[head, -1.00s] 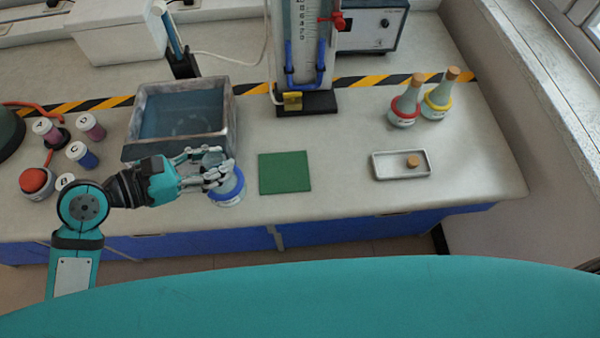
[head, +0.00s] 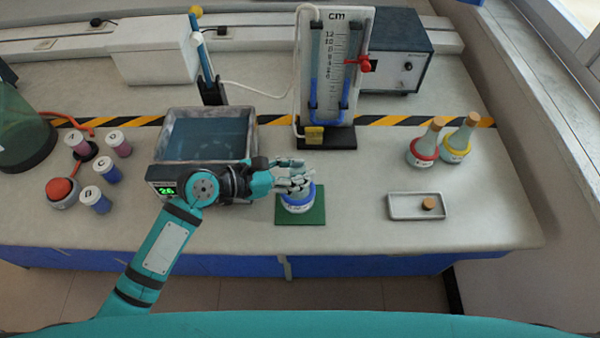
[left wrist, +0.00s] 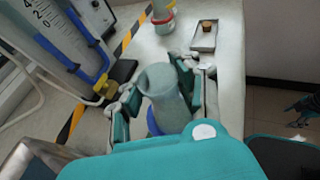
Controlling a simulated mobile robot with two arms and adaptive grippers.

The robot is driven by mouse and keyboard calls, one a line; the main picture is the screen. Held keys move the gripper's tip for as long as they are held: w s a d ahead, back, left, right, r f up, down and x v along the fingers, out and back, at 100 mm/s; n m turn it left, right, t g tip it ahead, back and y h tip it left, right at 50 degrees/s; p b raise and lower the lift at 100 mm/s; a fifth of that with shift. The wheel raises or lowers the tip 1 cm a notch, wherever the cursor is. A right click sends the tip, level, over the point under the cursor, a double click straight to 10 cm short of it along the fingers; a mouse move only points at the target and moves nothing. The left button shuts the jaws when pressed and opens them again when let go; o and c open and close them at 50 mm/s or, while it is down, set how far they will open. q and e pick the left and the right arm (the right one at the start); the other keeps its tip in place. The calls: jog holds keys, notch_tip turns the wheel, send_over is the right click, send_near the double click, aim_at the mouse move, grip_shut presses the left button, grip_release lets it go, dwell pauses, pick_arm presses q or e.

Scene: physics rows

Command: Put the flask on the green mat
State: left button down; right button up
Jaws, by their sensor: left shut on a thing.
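The flask (head: 298,203) has a blue ring and a pale label. It is upright over the green mat (head: 313,216); I cannot tell whether its base touches the mat. My left gripper (head: 296,181) is shut around the upper part of the flask and hides its neck. In the left wrist view the flask's grey-green glass body (left wrist: 166,98) stands between the two fingers of the left gripper (left wrist: 160,100). My right gripper is not in view.
A grey tray (head: 400,208) with a cork lies to the right. Two stoppered flasks (head: 456,146) stand behind it. A water basin (head: 170,140), several labelled vials (head: 105,170) and a red button are left. A manometer (head: 335,80) stands behind the mat.

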pick_arm(q)
jog(key=shift+w+d, duration=0.3)
jog(key=shift+w, duration=0.1)
jog(key=shift+w+f, duration=0.1)
jog(key=shift+f, duration=1.7)
jog(key=c, duration=1)
grip_release()
jog(key=shift+f, duration=0.15)
jog(key=shift+o, duration=0.2)
jog(key=b+v, duration=0.1)
jog(key=v, duration=1.1)
jog(key=shift+r, duration=0.2)
